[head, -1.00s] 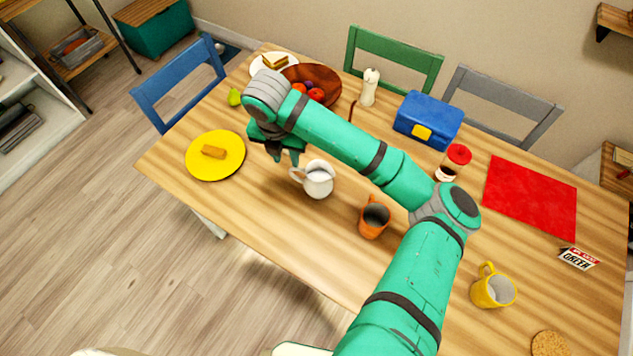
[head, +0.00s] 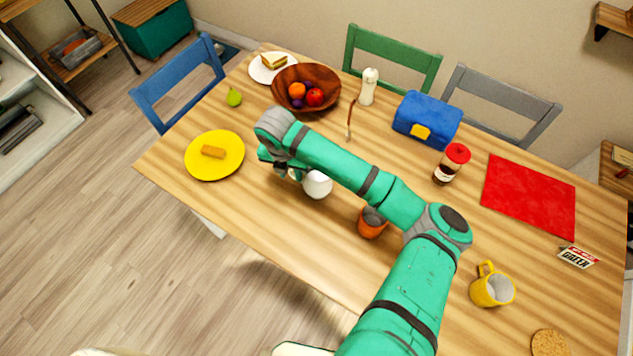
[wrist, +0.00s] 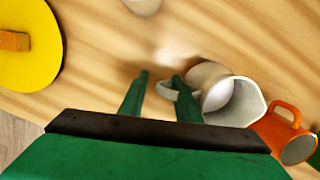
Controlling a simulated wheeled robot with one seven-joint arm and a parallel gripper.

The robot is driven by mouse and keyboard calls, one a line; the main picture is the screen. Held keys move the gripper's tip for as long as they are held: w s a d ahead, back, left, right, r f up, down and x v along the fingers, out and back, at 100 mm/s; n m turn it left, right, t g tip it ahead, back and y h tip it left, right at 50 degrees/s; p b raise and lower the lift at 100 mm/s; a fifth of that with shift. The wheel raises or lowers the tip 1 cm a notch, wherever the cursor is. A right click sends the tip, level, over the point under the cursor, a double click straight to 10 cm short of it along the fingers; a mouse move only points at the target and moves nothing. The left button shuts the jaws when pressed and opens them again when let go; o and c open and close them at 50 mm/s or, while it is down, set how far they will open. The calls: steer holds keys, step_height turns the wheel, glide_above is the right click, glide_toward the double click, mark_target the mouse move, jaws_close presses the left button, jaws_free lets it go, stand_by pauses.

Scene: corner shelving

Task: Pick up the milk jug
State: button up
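The white milk jug (head: 317,186) stands upright on the wooden table, partly hidden by my arm in the head view. In the wrist view, the jug (wrist: 235,102) shows its open mouth, with its handle (wrist: 164,92) pointing toward my fingers. My gripper (wrist: 159,85) is open, its two green fingers spread apart at the handle. The handle's end lies between the fingers, and the right finger overlaps the handle loop; I cannot tell whether it touches. In the head view, my gripper (head: 277,166) is just left of the jug and mostly hidden.
An orange mug (head: 371,226) stands close to the jug's right. A yellow plate (head: 230,170) with a brown bar lies to the left. Behind are a wooden fruit bowl (head: 329,78) and a white bottle (head: 368,88). The table in front of the jug is clear.

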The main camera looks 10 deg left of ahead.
jaws_close()
steer(key=shift+w+r, duration=0.1)
steer(key=shift+r, duration=0.15)
stand_by(0.4)
steer(key=shift+r, duration=1.1)
steer(key=s+r, duration=1)
steer(key=s, duration=0.4)
steer(key=shift+d+r, duration=0.15)
steer(key=shift+d, duration=0.2)
stand_by(2.0)
